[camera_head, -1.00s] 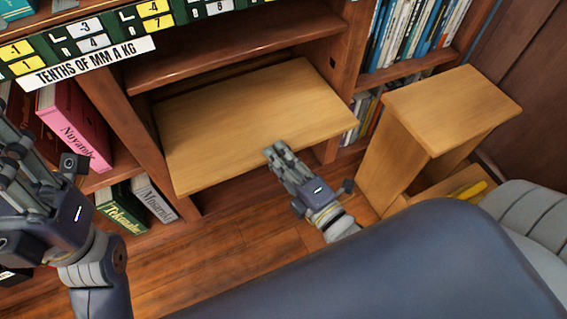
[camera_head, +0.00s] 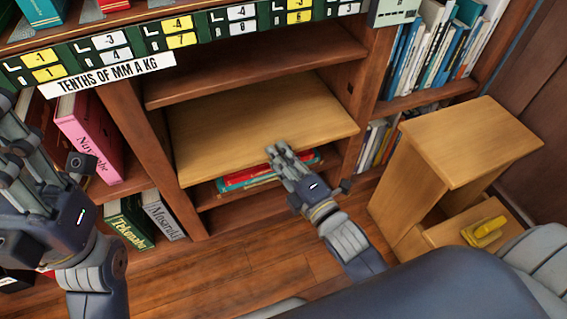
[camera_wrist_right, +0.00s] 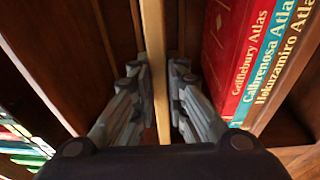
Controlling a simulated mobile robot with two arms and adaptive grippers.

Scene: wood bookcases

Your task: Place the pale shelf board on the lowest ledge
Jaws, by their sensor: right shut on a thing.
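The pale shelf board (camera_head: 250,115) lies roughly level inside the middle bay of the bookcase, below a fixed brown shelf (camera_head: 250,62). My right gripper (camera_head: 277,150) is shut on the middle of its front edge. In the right wrist view the board (camera_wrist_right: 153,35) shows edge-on between the fingers of my right gripper (camera_wrist_right: 158,90). The ledges under the board are hidden, so I cannot tell whether it rests on them. My left gripper (camera_head: 18,150) is at the far left, away from the board; its fingertips do not show clearly.
Red and teal books (camera_head: 262,172) lie below the board; their atlas titles (camera_wrist_right: 250,60) show in the wrist view. Bay sides stand close on both sides. A pink book (camera_head: 88,140) is at left. A wooden step stool (camera_head: 470,140) with a yellow object (camera_head: 484,231) stands at right.

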